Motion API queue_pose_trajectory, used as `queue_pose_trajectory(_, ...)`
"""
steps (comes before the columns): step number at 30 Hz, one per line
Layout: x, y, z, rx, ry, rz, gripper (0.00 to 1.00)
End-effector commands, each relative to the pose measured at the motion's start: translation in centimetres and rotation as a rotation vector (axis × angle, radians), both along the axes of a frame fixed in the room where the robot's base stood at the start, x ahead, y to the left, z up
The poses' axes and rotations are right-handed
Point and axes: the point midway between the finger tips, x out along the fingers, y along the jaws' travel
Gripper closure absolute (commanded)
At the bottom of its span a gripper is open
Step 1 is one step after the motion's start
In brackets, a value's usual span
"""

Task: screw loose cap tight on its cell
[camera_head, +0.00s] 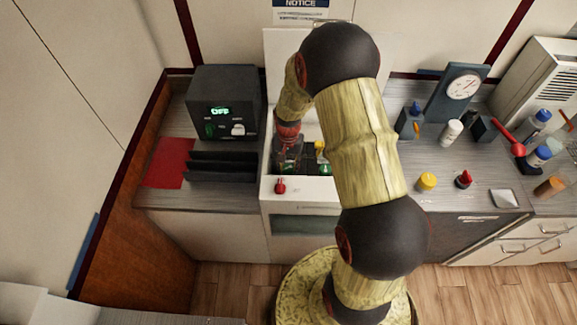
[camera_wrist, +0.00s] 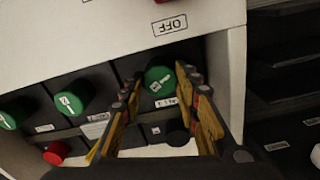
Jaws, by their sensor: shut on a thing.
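A green cap (camera_wrist: 160,80) with a white arrow mark sits on a dark cell in the white housing (camera_wrist: 235,85) in the wrist view. My gripper (camera_wrist: 161,82) has one finger on each side of this cap and is shut on it. Two more green caps (camera_wrist: 68,103) (camera_wrist: 9,117) sit on the row to the left. A red cap (camera_wrist: 54,152) is in the lower row. In the head view my gripper (camera_head: 288,155) reaches down into the housing (camera_head: 300,192), and the held cap is hard to make out there. I cannot tell how tight it sits.
A red knob (camera_head: 280,186) is on the housing's front. A dark box with a lit OFF display (camera_head: 223,105) and dark racks (camera_head: 222,166) stand to the left. A yellow cap (camera_head: 427,181), a red-topped item (camera_head: 463,179), a dial gauge (camera_head: 460,88) and bottles are on the right counter.

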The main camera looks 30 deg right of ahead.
Motion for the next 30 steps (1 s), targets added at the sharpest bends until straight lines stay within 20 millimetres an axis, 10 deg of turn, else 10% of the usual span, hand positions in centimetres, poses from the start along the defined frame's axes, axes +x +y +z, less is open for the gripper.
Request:
queue_pose_trajectory(11,0.02,0.01,0.0,0.0,0.0,-0.129,0.91)
queue_pose_trajectory(12,0.03,0.01,0.01,0.0,0.0,-0.128,0.67)
queue_pose_trajectory(30,0.01,0.01,0.02,0.0,0.0,-0.127,0.47)
